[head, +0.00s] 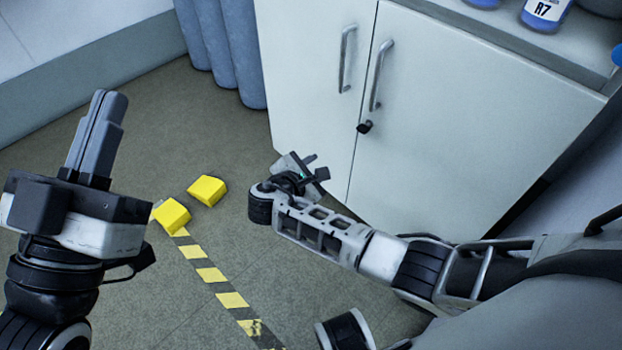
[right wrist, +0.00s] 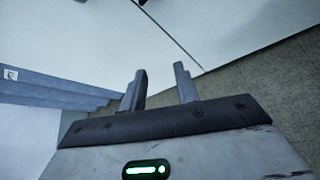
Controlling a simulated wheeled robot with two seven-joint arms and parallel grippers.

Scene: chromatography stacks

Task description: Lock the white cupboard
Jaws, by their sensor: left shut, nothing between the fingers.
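The white cupboard (head: 450,130) has two doors that look shut, with a thin seam between them. Each door has a metal handle, the left handle (head: 346,58) and the right handle (head: 379,75). A small black lock part (head: 365,127) sits below the right handle, near the seam; whether it is turned cannot be seen. My right gripper (head: 318,166) is below and left of the lock, in front of the doors. In the right wrist view its fingers (right wrist: 160,88) are apart and empty, facing the lower doors. My left gripper (head: 104,108) is shut and empty at far left.
Bottles with blue contents (head: 545,14) stand on the cupboard's top. Yellow blocks (head: 207,190) and a yellow-black floor stripe (head: 211,274) lie on the floor between my arms. A blue-grey curtain (head: 222,50) hangs left of the cupboard.

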